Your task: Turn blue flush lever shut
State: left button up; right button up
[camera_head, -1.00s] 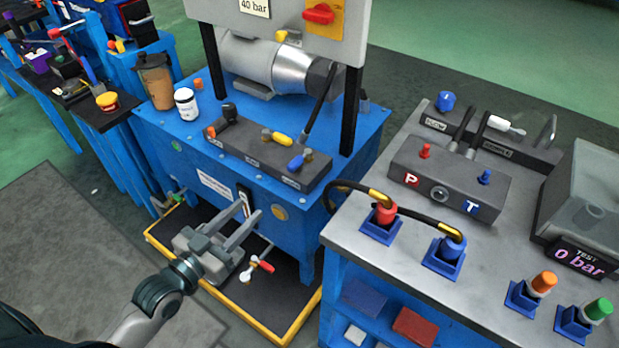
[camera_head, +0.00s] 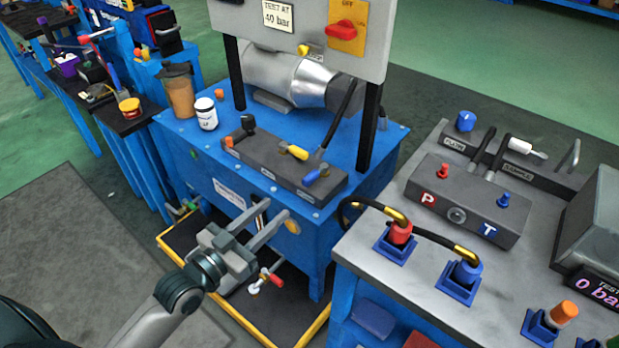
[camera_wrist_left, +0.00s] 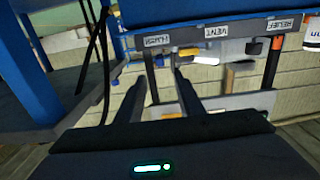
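The blue flush lever (camera_head: 316,176) is at the right end of the dark valve block (camera_head: 270,165) on the blue power unit, angled toward the front left. My left gripper (camera_head: 273,217) is in front of the unit, below and left of the lever, fingers apart, empty and not touching it. In the left wrist view the open fingers (camera_wrist_left: 160,88) point at the block's labelled edge, with the FLUSH label (camera_wrist_left: 158,40) just beyond them. A small bluish part (camera_wrist_left: 160,61) shows between the tips; I cannot tell surely that it is the lever. My right gripper is out of view.
A yellow lever (camera_head: 297,152) sits beside the blue one. A red-handled valve (camera_head: 270,279) stands in the yellow-edged tray (camera_head: 306,332) below my gripper. A white jar (camera_head: 206,113) and brown jug (camera_head: 180,92) stand on the unit. A grey bench (camera_head: 420,270) is at right.

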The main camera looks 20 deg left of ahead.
aim_at(304, 183)
pick_arm(q)
jog(key=x, duration=1.4)
jog(key=shift+w+d, duration=0.1)
jog(key=shift+w, duration=0.05)
grip_shut()
